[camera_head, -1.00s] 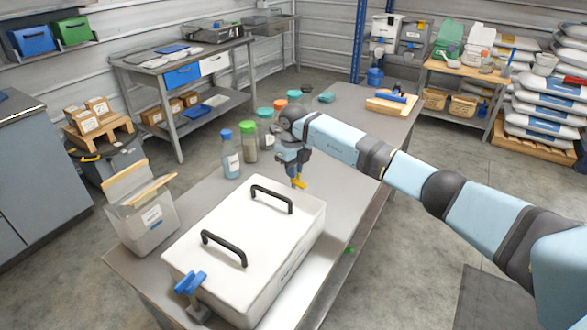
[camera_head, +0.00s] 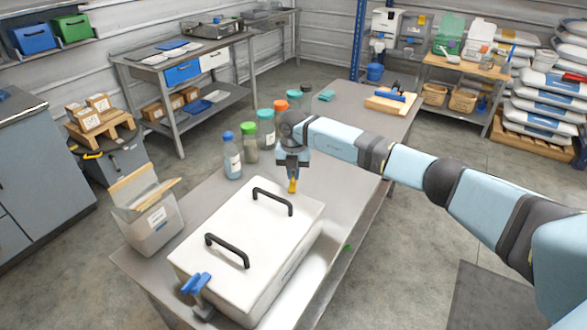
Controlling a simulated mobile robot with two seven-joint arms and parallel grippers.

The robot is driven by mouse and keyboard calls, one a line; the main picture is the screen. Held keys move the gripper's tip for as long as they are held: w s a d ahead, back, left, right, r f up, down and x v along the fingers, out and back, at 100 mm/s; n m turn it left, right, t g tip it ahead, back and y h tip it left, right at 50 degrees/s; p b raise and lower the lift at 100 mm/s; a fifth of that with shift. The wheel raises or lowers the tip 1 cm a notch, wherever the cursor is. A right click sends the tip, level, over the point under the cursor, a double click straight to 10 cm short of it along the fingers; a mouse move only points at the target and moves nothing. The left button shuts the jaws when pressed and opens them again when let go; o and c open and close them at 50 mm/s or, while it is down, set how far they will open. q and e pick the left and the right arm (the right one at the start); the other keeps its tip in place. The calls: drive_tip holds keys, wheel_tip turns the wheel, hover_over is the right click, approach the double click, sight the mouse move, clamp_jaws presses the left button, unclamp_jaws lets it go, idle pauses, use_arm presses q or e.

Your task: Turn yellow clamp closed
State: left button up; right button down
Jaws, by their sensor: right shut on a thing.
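The yellow clamp (camera_head: 292,186) stands at the far edge of a white lidded hopper box (camera_head: 240,228) on the table. My right gripper (camera_head: 292,178) points down from above and is shut on the yellow clamp, covering its upper part. A blue clamp (camera_head: 197,283) sits at the near left end of the box. Its handle stands out above the lid's edge. The lid carries two black handles (camera_head: 272,200). My left gripper is not in view.
Several capped bottles (camera_head: 249,142) stand close left of my right gripper. A clear bin (camera_head: 150,224) with a tan board stands left of the box. A wooden tray (camera_head: 390,101) lies at the table's far end. The table between is mostly clear.

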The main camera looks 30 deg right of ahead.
drive_tip(key=m+p, duration=0.1)
drive_tip(key=m, duration=0.1)
drive_tip(key=shift+r+m, duration=0.1)
drive_tip(key=shift+m, duration=0.2)
drive_tip(key=shift+m+p, duration=0.55)
drive_tip(key=shift+m, duration=0.55)
drive_tip(key=c, duration=1.2)
unclamp_jaws()
drive_tip(key=shift+c, duration=0.2)
drive_tip(key=shift+r, duration=0.35)
wheel_tip(320, 180, up, 13)
drive_tip(key=b, duration=0.1)
